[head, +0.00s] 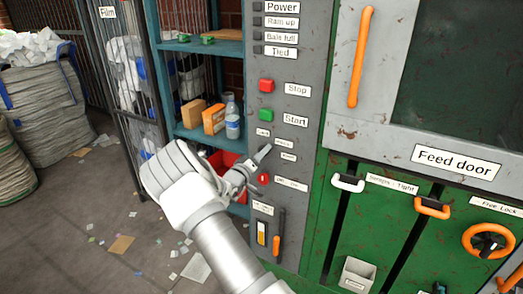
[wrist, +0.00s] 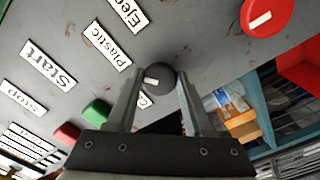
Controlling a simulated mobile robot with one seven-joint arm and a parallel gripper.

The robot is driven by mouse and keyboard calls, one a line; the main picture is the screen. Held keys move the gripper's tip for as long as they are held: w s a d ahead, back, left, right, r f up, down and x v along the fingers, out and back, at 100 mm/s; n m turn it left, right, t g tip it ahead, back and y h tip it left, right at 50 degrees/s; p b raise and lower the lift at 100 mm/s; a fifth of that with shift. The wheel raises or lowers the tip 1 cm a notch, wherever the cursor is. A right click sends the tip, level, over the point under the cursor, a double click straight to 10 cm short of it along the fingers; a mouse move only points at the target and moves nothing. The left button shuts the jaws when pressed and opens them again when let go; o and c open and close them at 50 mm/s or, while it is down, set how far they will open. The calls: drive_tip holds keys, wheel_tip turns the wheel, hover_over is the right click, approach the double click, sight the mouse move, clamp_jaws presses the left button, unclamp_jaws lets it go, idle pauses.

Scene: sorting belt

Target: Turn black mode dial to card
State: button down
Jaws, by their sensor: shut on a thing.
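The black mode dial (wrist: 160,75) sits on the grey panel between my fingertips in the wrist view. Its short white pointer mark lies on the picture-left side of its face. Nearby are a label reading "plastic" (wrist: 107,46) and a label partly hidden behind a finger, showing only a "C" (wrist: 143,100). My gripper (wrist: 158,88) is shut on the dial, one finger on each side. In the head view my gripper (head: 250,171) is against the panel below the Start button and hides the dial; small labels (head: 285,144) show beside it.
A red knob (head: 263,178) with a white bar is close below my gripper. The red Stop button (head: 266,86) and green Start button (head: 266,114) are above. Blue shelves (head: 208,133) with a bottle and boxes stand left of the panel. The feed door (head: 455,161) is at right.

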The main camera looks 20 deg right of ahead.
drive_tip(key=shift+s+n+p, duration=0.1)
drive_tip(key=shift+n+p, duration=1.25)
drive_tip(key=shift+n, duration=3.65)
drive_tip(key=shift+c, duration=1.5)
unclamp_jaws()
drive_tip(key=v, duration=1.7)
drive_tip(key=shift+p, duration=0.3)
drive_tip(key=shift+s+a, duration=0.1)
drive_tip(key=shift+a, duration=0.05)
